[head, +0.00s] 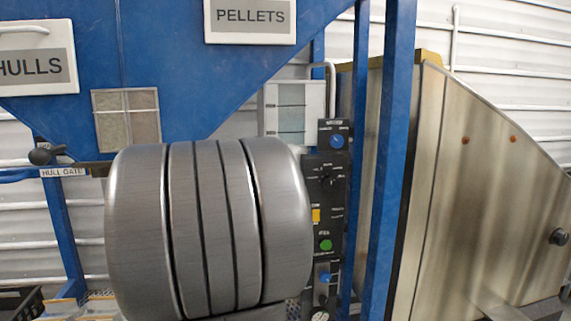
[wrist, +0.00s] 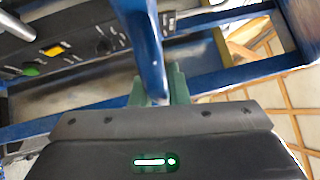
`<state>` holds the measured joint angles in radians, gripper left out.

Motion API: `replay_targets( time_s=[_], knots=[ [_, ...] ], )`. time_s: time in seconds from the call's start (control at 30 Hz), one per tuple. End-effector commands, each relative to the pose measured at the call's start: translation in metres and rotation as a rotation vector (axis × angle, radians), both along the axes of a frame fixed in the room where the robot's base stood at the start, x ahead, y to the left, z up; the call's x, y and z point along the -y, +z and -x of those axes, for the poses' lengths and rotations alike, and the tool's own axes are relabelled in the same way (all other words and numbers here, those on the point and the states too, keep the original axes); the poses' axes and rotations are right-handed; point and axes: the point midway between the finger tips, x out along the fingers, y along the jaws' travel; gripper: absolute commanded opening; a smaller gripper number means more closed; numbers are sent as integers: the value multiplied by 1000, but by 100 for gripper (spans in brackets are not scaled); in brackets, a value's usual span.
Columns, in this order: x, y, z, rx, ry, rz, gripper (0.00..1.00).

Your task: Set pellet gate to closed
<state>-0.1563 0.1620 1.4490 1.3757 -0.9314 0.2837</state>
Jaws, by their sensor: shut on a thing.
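In the wrist view, my gripper (wrist: 160,88) has its green fingers shut on a blue bar (wrist: 150,42), which runs from the top of the picture down between them. The bar looks like a gate handle, but no label on it can be read. In the head view, the large grey arm link in front is mine and hides the area below the PELLETS sign (head: 250,16). My gripper and a pellet gate label do not show there. The HULL GATE label (head: 64,172) is at the left, on a blue bar with a black knob (head: 41,156).
A black control panel (head: 328,180) with blue knobs and a green button stands right of my arm. It also shows at the wrist view's upper left (wrist: 40,45). Blue posts (head: 390,160) and a metal-sided machine (head: 480,190) stand farther right.

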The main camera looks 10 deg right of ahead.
Motion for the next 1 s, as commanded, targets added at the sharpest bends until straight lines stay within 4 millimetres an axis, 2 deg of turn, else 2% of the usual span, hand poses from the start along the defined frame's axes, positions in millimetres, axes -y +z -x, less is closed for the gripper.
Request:
replay_targets(
  time_s=[0.3,0.33,0.37,0.73,1.0],
  knots=[
    [-3,-1,0,-1,4,-2,0],
    [-3,-1,0,-1,4,-2,20],
    [-3,-1,0,-1,4,-2,23],
    [-6,-2,3,-1,3,-2,23],
    [-39,-9,36,1,10,-2,23]
  ],
)
